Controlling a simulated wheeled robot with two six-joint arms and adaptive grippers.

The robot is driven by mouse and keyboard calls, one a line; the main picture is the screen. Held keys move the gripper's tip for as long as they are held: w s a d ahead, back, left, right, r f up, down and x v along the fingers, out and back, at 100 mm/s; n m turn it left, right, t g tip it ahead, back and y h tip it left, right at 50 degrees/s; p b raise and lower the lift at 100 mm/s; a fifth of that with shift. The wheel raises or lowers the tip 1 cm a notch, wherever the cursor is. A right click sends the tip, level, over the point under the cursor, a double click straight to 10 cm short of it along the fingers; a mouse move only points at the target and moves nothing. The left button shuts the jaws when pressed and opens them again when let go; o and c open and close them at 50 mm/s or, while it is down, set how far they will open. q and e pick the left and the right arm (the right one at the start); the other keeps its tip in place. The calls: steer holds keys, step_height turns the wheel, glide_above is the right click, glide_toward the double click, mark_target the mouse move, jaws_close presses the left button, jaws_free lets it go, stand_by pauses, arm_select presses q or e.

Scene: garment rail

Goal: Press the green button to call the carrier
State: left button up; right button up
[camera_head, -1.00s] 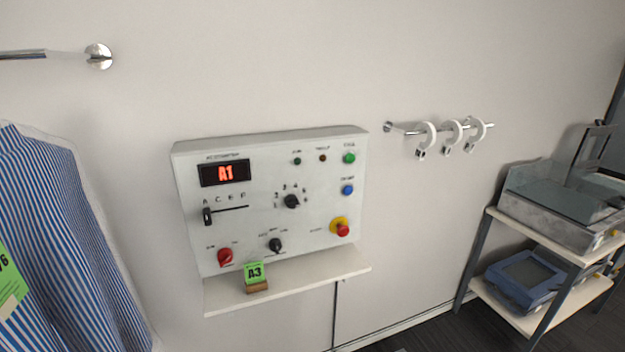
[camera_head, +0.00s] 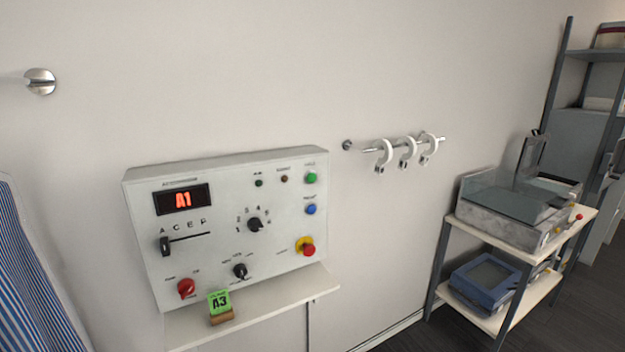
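The green button (camera_head: 311,178) sits at the top right of a white control panel (camera_head: 225,285) on the wall. A blue button (camera_head: 310,209) is below it, and a red button on a yellow base (camera_head: 307,247) is lower still. The panel's display (camera_head: 182,199) reads A1 in red. Neither of my grippers is in view.
A narrow shelf (camera_head: 275,305) below the panel holds a green A3 tag (camera_head: 219,301). A short rail with white rings (camera_head: 386,152) is to the right. A cart (camera_head: 437,262) with devices stands further right. A striped shirt (camera_head: 30,290) hangs at the left.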

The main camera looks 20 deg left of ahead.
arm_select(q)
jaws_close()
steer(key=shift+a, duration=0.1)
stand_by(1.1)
